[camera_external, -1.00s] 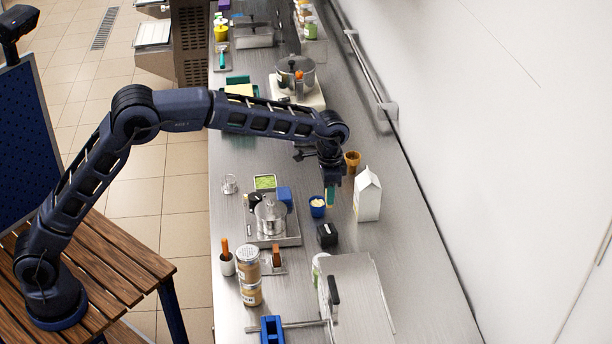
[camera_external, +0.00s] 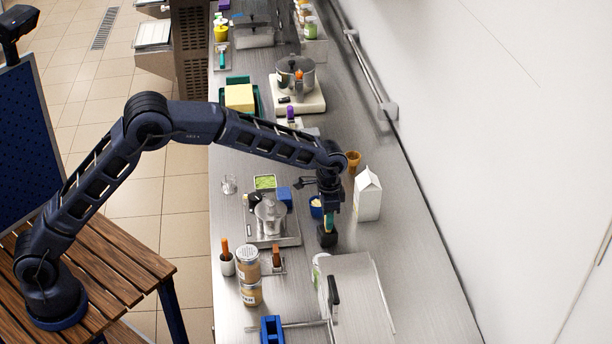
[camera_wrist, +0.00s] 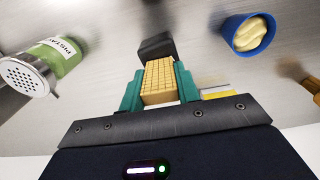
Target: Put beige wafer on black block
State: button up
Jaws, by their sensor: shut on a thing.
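My gripper (camera_external: 328,213) points down on the steel counter's right half, just above the black block (camera_external: 327,239). In the wrist view the two teal fingers of my gripper (camera_wrist: 159,74) are shut on the beige wafer (camera_wrist: 160,88), a gridded rectangular piece. The black block (camera_wrist: 156,46) shows just past the wafer's far end there, partly covered by it. I cannot tell whether the wafer touches the block. In the external view the wafer is mostly hidden by the fingers.
A blue cup with cream (camera_wrist: 250,34) stands close beside the gripper. A white carton (camera_external: 367,196) is to its right, and a tray with a metal pot (camera_external: 270,214) to its left. A pistachio jar (camera_wrist: 62,54) and a large metal box (camera_external: 358,295) stand nearer the camera.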

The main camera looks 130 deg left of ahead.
jog(key=shift+f, duration=0.1)
jog(key=o, duration=0.9)
jog(key=shift+o, duration=0.2)
notch_tip(320, 180, up, 12)
